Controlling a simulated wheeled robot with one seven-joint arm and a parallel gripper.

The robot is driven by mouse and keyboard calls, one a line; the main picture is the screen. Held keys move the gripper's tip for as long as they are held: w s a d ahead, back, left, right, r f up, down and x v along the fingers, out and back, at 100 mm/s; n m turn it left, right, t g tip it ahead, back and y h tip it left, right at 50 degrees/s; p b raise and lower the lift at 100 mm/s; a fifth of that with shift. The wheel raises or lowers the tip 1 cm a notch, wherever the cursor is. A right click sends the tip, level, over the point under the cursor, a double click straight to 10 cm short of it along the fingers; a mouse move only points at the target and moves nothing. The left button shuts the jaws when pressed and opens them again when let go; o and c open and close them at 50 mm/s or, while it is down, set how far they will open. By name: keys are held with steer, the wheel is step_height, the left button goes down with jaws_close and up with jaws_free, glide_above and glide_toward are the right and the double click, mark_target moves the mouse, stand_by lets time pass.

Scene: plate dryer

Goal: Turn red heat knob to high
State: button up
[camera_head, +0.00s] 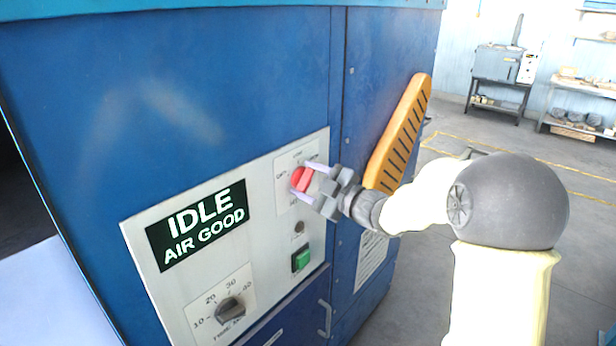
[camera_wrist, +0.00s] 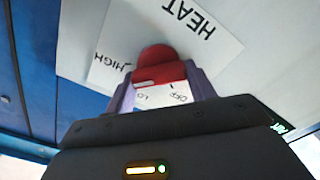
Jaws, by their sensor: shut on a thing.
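The red heat knob (camera_head: 301,179) is on the light control panel of the blue machine. It also shows in the wrist view (camera_wrist: 158,64), beside an upside-down HEAT label (camera_wrist: 188,17). My gripper (camera_head: 304,177) reaches the knob from the right, its two pale fingers on either side of it. In the wrist view the fingers are shut on the knob's raised bar. HIGH (camera_wrist: 116,61) is printed to the left of the knob; LO and OFF show below it. A pale mark shows on the left part of the bar; its exact setting is hard to tell.
The display (camera_head: 199,224) reads IDLE, AIR GOOD. A green button (camera_head: 301,259) is below the knob and a dark timer dial (camera_head: 229,309) is lower left. An orange slotted part (camera_head: 402,130) sticks out beside my arm. Open floor lies to the right.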

steer(key=shift+w+m+p, duration=0.1)
steer(key=shift+m+p, duration=0.6)
steer(key=shift+m, duration=0.8)
steer(key=shift+d, duration=0.1)
steer(key=shift+f, duration=0.1)
steer(key=o, duration=1)
steer(key=b+v, duration=0.4)
steer(key=v, duration=1.3)
steer(key=shift+d, duration=0.15)
